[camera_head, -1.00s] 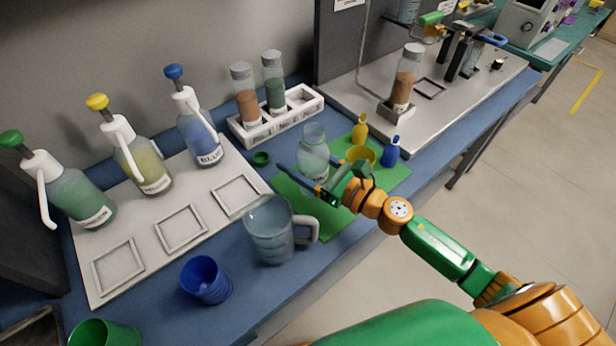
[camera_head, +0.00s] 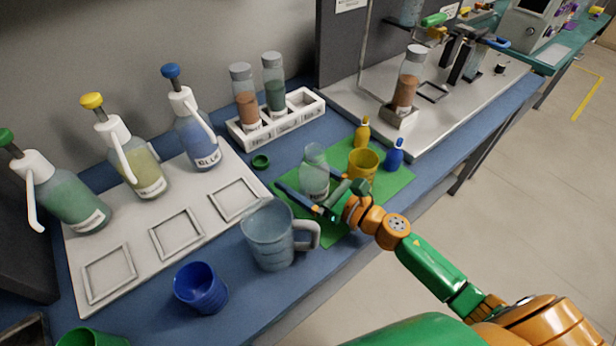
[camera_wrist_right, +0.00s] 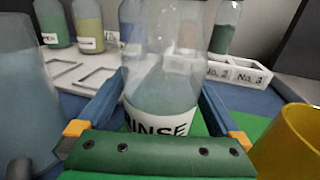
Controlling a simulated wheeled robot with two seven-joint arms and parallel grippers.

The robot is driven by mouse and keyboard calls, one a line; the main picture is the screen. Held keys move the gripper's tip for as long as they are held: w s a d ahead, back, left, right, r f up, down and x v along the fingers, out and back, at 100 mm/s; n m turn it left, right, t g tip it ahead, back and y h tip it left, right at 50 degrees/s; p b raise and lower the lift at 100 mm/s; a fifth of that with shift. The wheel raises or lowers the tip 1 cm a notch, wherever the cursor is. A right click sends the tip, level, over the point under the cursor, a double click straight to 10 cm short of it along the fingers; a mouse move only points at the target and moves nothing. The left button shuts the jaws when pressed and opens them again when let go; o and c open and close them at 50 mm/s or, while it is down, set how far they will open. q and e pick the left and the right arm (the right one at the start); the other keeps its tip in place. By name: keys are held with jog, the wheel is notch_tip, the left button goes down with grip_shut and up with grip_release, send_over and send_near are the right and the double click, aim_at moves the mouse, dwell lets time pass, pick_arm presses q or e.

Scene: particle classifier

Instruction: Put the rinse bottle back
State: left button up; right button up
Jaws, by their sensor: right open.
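The rinse bottle (camera_head: 315,172) is a clear bottle with a domed top, standing on the green mat (camera_head: 398,180). In the right wrist view the rinse bottle (camera_wrist_right: 163,95) is close and upright, with a white label reading "RINSE". My right gripper (camera_head: 309,190) is open around the bottle's lower part, one finger on each side. In the right wrist view the gripper (camera_wrist_right: 160,105) shows both blue fingers spread, with a gap at the right finger. The bottle's base is partly hidden by the gripper. My left gripper is not in view.
A yellow cup (camera_head: 362,165) stands close right of the bottle, with small yellow (camera_head: 362,134) and blue (camera_head: 394,155) bottles behind it. A clear jug (camera_head: 268,238) stands to the left front. A white rack (camera_head: 242,139) with vials stands behind.

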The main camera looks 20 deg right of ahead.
aim_at(326, 191)
jog(key=b+v, duration=0.3)
jog(key=v, duration=0.8)
jog(key=shift+s+d, duration=0.15)
jog(key=shift+s, duration=0.1)
jog(key=shift+s+d+r, duration=0.1)
jog(key=shift+s, duration=0.15)
